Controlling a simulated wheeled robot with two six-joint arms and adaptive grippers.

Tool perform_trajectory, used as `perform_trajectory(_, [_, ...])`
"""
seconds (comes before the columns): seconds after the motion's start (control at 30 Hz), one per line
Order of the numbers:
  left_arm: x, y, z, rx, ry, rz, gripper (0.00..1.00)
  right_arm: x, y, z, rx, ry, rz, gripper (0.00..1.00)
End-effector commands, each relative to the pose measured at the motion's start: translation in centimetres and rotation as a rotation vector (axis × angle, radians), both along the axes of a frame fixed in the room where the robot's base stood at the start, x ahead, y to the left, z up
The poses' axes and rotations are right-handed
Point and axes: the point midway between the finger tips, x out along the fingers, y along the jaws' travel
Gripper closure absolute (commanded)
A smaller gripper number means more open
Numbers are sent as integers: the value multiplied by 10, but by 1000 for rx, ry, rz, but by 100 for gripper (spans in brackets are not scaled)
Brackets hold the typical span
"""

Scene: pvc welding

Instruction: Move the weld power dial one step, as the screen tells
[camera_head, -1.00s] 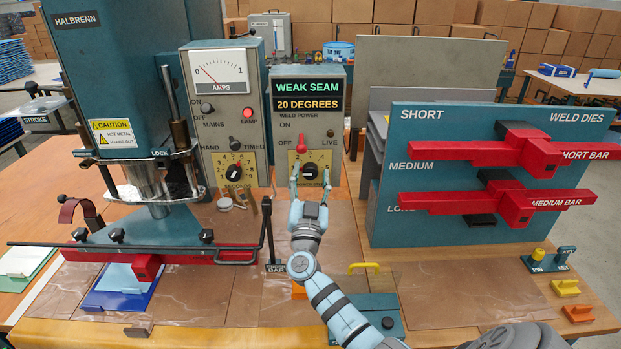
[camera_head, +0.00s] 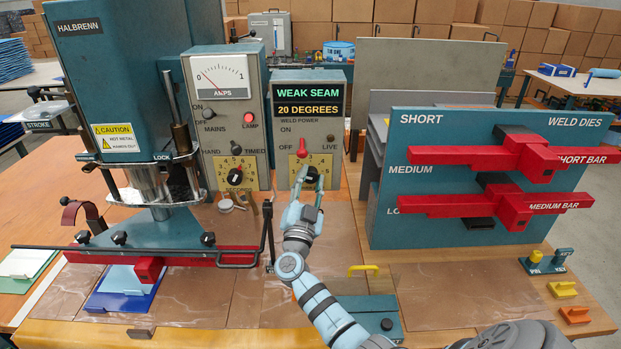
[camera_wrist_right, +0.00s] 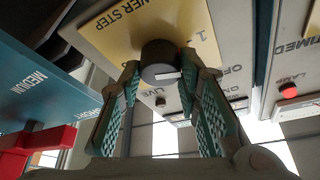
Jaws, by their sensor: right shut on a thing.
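The welder's screen (camera_head: 309,98) reads "WEAK SEAM" in green and "20 DEGREES" in orange. Below it is the weld power unit with a red switch lever (camera_head: 302,148) and a yellow step plate (camera_head: 325,161). The dark round weld power dial (camera_head: 313,173) sits on this plate, partly hidden by my fingers. My right gripper (camera_head: 311,181) is shut on the dial, one finger on each side. In the right wrist view the dial (camera_wrist_right: 160,55) shows between the two fingertips, with a pale mark on its face. My left gripper is not in view.
Left of the unit is a second box with an amps meter (camera_head: 220,76) and a timer dial (camera_head: 236,176). A teal press (camera_head: 125,80) and long dark bar stand further left. A teal die rack (camera_head: 445,130) with red bars stands right.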

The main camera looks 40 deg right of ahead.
Motion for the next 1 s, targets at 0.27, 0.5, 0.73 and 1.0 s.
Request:
perform_trajectory(0.27, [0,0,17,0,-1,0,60,1,1,1,188,-136,1,97])
perform_trajectory(0.5, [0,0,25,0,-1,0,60,1,2,1,314,-232,2,97])
perform_trajectory(0.73, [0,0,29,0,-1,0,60,1,2,1,380,-284,2,97])
perform_trajectory(1.0, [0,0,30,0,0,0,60,1,2,0,401,-300,3,97])
